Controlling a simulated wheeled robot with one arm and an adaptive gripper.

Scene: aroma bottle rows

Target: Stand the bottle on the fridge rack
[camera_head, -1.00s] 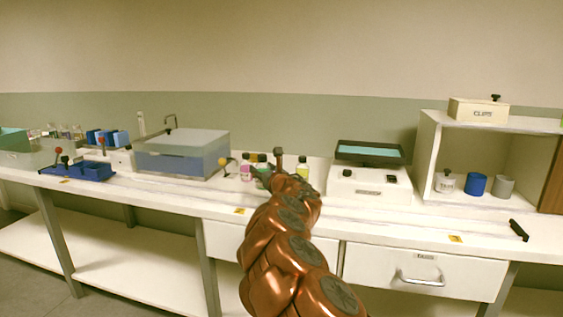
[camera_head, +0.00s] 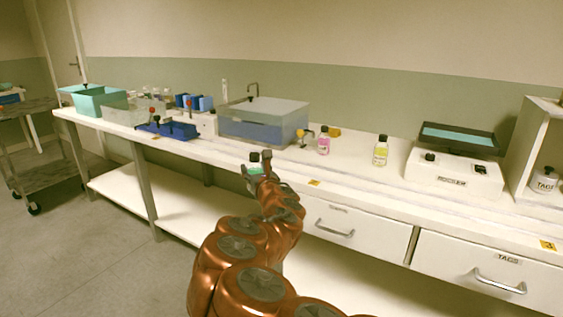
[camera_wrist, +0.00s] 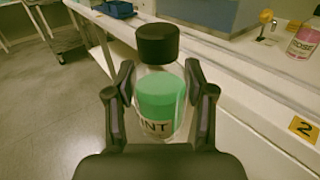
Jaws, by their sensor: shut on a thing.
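My gripper (camera_wrist: 160,115) is shut on a clear bottle with green liquid (camera_wrist: 158,92), a black cap and a label reading "INT" in its visible part. The bottle is upright between the two fingers in the wrist view. In the head view the bottle (camera_head: 254,168) is small at the end of my arm, in front of the bench's front edge. I cannot make out which thing is the fridge rack; a clear-topped box with a blue lower part (camera_head: 262,128) stands on the bench beyond my gripper.
A pink bottle (camera_head: 323,144) and a yellow bottle (camera_head: 380,153) stand on the bench (camera_head: 340,175). A blue tray (camera_head: 168,130), a clear bin (camera_head: 128,115) and a teal bin (camera_head: 98,100) are further left. A scale-like device (camera_head: 455,170) is right. A cart (camera_head: 35,145) stands far left.

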